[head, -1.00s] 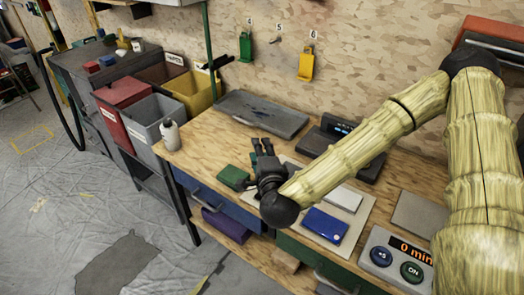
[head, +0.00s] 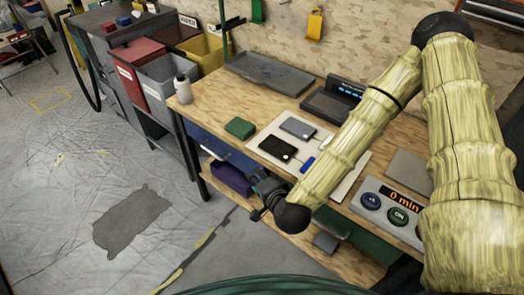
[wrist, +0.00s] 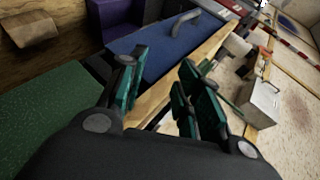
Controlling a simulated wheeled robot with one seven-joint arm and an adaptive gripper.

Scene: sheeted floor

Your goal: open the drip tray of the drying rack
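No drying rack or drip tray can be clearly made out. A flat dark grey tray (head: 268,72) lies at the back of the workbench (head: 215,98). Under the bench top is a blue drawer front (head: 222,146), whose grey handle (wrist: 182,22) shows in the wrist view. Right of it is a green drawer front (head: 362,240), close on the left in the wrist view (wrist: 45,120). My gripper (head: 263,182) is just in front of the bench's front edge, by the blue drawer's right end. In the wrist view my gripper (wrist: 158,88) is open, with nothing between its fingers.
A purple bin (head: 230,177) stands on the lower shelf. A green box (head: 240,128), a black device (head: 276,148) and a button panel (head: 390,205) are on the bench.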

